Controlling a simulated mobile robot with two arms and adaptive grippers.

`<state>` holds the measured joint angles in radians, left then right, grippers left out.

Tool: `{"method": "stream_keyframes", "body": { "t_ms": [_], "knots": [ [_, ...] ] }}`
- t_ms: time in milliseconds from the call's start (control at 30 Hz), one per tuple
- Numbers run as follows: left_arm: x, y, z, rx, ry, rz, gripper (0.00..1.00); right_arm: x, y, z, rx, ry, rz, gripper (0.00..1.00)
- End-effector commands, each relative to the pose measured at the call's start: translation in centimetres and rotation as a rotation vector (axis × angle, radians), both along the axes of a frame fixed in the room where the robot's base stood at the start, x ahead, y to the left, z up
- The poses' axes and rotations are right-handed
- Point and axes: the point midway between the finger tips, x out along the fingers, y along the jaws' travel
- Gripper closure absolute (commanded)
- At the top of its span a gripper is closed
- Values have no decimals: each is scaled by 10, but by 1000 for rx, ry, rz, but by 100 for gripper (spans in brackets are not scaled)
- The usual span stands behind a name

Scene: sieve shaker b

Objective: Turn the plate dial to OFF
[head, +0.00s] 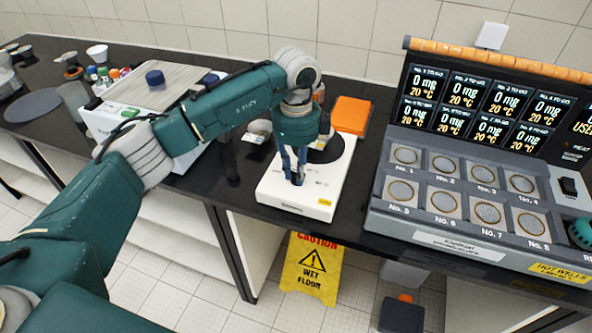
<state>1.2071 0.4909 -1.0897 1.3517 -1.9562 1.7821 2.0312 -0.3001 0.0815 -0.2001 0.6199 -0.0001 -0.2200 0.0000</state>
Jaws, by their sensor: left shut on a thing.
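A white hot plate (318,200) with a dark round top (330,150) stands near the front edge of the black bench, in the middle of the head view. My left gripper (297,180) reaches down onto its front control panel. Its fingers are shut on the plate dial, which is mostly hidden between them, so its setting cannot be read. Small marks are printed on the panel near the fingers. My right gripper is not in view.
A grey device with numbered wells (455,232) and lit displays stands close on the right. An orange-topped item (351,115) sits behind the hot plate. A yellow wet floor sign (312,268) stands below the bench.

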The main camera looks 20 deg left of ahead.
Motion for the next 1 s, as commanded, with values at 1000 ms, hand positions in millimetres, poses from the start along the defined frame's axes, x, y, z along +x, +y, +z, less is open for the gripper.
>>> {"method": "stream_keyframes", "body": {
  "t_ms": [1000],
  "knots": [
    [2, 0, 60, -1, -8, 2, 61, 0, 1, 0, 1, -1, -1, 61]
  ]
}}
